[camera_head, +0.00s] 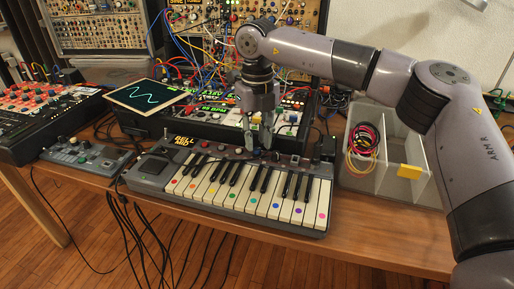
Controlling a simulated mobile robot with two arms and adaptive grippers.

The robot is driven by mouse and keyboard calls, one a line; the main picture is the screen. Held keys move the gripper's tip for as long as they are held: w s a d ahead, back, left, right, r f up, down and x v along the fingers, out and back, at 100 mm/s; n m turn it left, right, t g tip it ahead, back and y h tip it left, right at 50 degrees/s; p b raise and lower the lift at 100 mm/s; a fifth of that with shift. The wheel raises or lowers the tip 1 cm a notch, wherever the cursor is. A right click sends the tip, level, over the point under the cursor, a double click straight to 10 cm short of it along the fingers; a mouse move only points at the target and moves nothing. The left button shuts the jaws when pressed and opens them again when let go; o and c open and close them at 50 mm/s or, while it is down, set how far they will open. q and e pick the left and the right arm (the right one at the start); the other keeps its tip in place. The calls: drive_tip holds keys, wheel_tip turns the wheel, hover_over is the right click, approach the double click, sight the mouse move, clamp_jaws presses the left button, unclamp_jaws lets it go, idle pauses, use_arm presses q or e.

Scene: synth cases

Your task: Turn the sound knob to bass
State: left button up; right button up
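A small keyboard synth (150,180) with colored dots on its white keys lies on the wooden table. A row of small knobs runs along the panel behind its keys. Which knob is the sound knob, and any bass label, is too small to read. My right gripper (258,146) points down over the rear middle of this panel, with its fingertips at the knob row. The fingers hide the part of the panel behind them. I cannot tell whether they touch a knob or close on one. My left gripper is out of view.
A tablet with a wave trace (148,95) and a patch-cable module case stand behind the keyboard. A divided clear bin (408,190) with coiled cables is at right. A small grey device (85,158) and a mixer (40,118) are at left. Cables hang off the front edge.

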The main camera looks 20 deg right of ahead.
sight(257, 152)
drive_tip(key=shift+f, duration=1.2)
drive_tip(key=shift+c, duration=0.5)
clamp_jaws()
